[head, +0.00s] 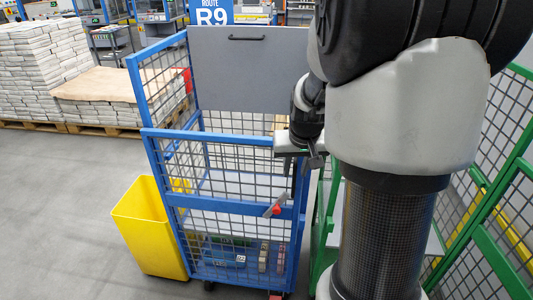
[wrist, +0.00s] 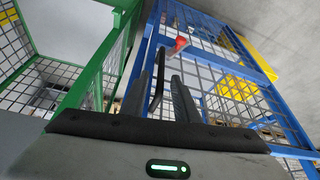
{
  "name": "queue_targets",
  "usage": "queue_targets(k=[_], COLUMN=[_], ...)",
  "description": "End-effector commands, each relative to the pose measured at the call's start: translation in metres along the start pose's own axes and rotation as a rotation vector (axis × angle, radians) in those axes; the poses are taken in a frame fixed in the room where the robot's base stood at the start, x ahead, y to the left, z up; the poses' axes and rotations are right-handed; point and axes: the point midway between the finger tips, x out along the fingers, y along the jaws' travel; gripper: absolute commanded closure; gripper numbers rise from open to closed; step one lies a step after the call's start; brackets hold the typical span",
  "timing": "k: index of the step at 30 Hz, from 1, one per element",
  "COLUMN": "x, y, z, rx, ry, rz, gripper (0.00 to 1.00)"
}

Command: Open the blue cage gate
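The blue cage (head: 138,90) stands in the middle of the head view. Its blue mesh gate (head: 225,140) covers the front and looks shut. A red-tipped latch lever (head: 275,207) sits on the gate's middle bar, and its red tip (wrist: 181,43) also shows in the wrist view. A black vertical handle (wrist: 158,78) is near the gate's right edge. My gripper (head: 314,158) is at the gate's upper right. In the wrist view its fingers (wrist: 160,95) are apart, with the handle seen between them; I cannot tell whether they touch it.
A green cage (head: 325,235) stands close on the right. A yellow bin (head: 150,228) stands at the blue cage's left. Paper stacks (head: 40,70) on pallets are at the back left. The floor at the front left is clear.

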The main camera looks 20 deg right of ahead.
Motion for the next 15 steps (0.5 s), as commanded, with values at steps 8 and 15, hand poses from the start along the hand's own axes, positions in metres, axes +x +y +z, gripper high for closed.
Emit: queue_targets(k=[8,15], x=[0.019,0.019], y=[0.0,0.0], z=[0.0,0.0], rx=[0.0,0.0], ry=[0.001,0.002], rz=[0.0,0.0], gripper=[0.72,0.74])
